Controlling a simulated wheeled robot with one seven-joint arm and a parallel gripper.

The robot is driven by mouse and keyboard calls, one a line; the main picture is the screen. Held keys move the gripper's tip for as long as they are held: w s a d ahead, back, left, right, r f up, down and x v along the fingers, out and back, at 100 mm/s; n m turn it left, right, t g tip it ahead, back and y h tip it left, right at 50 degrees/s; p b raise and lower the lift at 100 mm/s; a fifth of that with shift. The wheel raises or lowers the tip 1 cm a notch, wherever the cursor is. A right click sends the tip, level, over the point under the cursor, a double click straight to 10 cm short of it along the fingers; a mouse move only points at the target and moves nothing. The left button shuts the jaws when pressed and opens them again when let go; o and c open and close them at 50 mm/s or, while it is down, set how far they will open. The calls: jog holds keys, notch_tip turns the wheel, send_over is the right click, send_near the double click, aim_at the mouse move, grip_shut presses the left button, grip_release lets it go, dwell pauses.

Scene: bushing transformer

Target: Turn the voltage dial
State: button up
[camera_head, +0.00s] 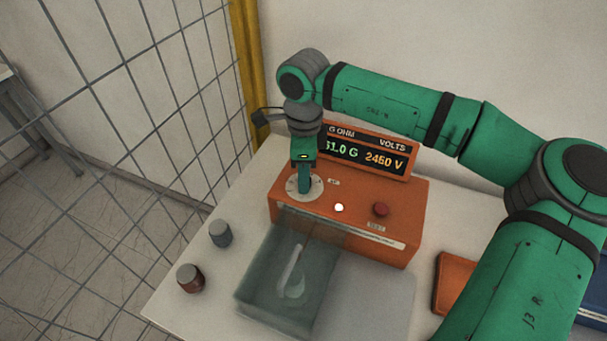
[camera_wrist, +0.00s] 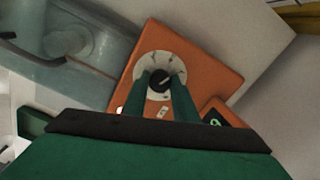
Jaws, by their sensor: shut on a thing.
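The voltage dial is a black knob (camera_wrist: 159,82) on a round pale scale plate (camera_wrist: 160,62), on the top of the orange tester (camera_head: 352,215). The plate also shows in the head view (camera_head: 316,188), where my gripper hides the knob. My gripper (camera_head: 304,189) points down onto the dial. In the wrist view its two green fingers (camera_wrist: 162,92) stand on either side of the knob and are shut on it. The tester's display (camera_head: 365,153) reads about 51.0 G and 2460 V; its first digit is partly hidden.
A translucent tank (camera_head: 262,285) stands in front of the tester. Two small capped jars (camera_head: 220,233) stand at the table's left. The tester carries a lit white lamp (camera_head: 339,208) and a red button (camera_head: 380,209). A wire-mesh fence (camera_head: 165,95) runs along the left.

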jog(key=n, duration=0.7)
jog(key=shift+d, duration=0.1)
jog(key=n, duration=0.6)
jog(key=shift+n, duration=0.3)
dwell(0.3)
jog(key=o, duration=1.1)
jog(key=shift+c, duration=0.2)
notch_tip(320, 180, up, 11)
jog(key=shift+f, duration=0.1)
